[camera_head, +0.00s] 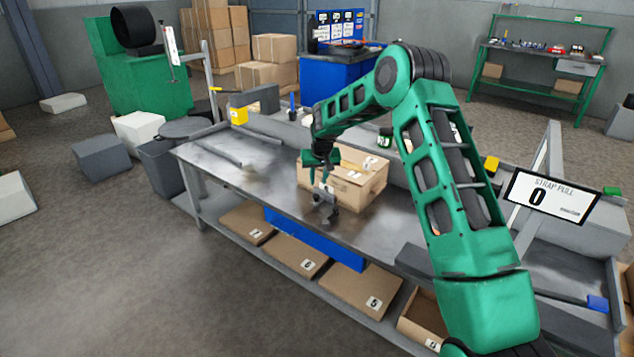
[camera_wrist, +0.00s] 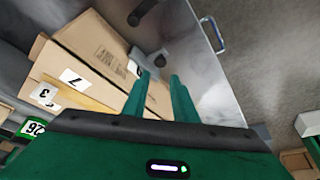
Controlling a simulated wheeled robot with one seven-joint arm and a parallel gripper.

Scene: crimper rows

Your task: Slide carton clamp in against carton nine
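A brown carton (camera_head: 348,184) sits on the grey workbench (camera_head: 240,165). It also shows at the left in the wrist view (camera_wrist: 92,48), with a white label that seems to read 7; I cannot make out a nine. A small grey metal device, likely the carton clamp (camera_head: 327,200), stands on the bench beside the carton's near left side. Dark knob-like parts of it show near my fingertips in the wrist view (camera_wrist: 159,58). My gripper (camera_head: 319,174) points down just above the clamp. Its two green fingers (camera_wrist: 160,76) are apart, with nothing clearly held between them.
A raised back ledge (camera_head: 270,122) runs behind the carton. Numbered cartons (camera_head: 295,253) lie on the shelf under the bench, next to a blue panel (camera_head: 330,243). A "STRAP PULL 0" sign (camera_head: 548,196) stands at the right. The bench's left end is mostly clear.

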